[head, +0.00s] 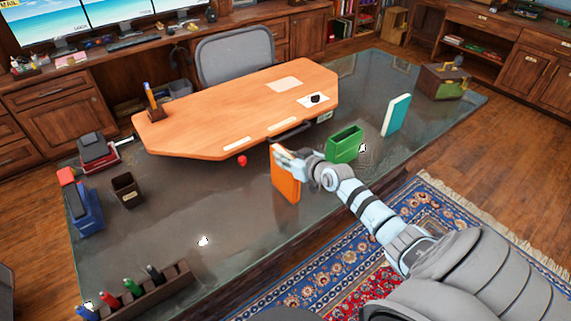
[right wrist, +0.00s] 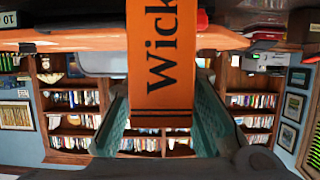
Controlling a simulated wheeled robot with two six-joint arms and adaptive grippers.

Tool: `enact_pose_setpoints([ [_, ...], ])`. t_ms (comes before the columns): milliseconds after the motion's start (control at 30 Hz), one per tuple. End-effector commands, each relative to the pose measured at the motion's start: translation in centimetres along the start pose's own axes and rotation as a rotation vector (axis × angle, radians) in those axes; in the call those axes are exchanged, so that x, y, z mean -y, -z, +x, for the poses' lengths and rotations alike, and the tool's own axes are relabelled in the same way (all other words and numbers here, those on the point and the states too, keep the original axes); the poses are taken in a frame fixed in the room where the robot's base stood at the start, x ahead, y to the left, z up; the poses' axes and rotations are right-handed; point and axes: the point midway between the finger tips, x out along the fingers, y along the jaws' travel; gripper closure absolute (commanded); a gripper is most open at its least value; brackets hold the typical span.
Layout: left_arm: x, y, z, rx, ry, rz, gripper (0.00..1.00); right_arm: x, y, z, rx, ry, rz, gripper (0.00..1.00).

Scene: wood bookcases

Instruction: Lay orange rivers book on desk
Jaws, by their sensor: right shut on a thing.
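The orange book (head: 286,187) is upright over the glass desk (head: 200,200), in front of the raised wooden top. I cannot tell whether its lower edge touches the glass. My right gripper (head: 284,155) is shut on the upper part of this book. In the right wrist view the orange spine (right wrist: 160,95), with black letters reading "Wick", lies between the two teal fingers (right wrist: 160,125). The rest of the title is cut off. My left gripper is not in view.
The wooden top (head: 235,110) stands just behind the book. A green holder (head: 345,144) and an upright teal book (head: 396,115) are to the right. A marker rack (head: 140,292) and dark cup (head: 127,190) are left. The glass between is mostly clear.

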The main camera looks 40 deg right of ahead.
Motion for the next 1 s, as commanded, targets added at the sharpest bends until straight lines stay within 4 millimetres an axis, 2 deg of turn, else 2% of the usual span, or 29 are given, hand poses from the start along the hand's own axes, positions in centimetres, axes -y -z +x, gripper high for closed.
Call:
enact_pose_setpoints([
  [33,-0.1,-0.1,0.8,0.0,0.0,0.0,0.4,0.0,-1.0,0.5,-0.002,0.0,0.001,1.0],
  [67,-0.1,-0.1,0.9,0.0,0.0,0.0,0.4,0.0,-1.1,0.5,-0.002,-0.001,0.001,1.0],
  [400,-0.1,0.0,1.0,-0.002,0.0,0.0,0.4,0.0,-1.3,0.6,-0.003,0.0,-0.001,1.0],
  [433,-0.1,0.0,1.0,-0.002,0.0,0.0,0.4,0.0,-1.4,0.6,0.0,0.0,0.0,0.76],
  [533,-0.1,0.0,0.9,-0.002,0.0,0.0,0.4,0.0,-1.3,0.5,0.0,0.0,0.0,0.6],
  [567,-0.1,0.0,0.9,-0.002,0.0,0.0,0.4,0.0,-1.3,0.5,0.0,0.0,0.0,0.57],
  [900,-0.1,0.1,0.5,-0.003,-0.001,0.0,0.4,0.0,-0.9,0.4,0.0,0.0,0.0,0.57],
  [1000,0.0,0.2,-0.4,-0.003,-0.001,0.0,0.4,-0.1,-0.8,-0.9,0.002,-0.001,-0.002,0.57],
])
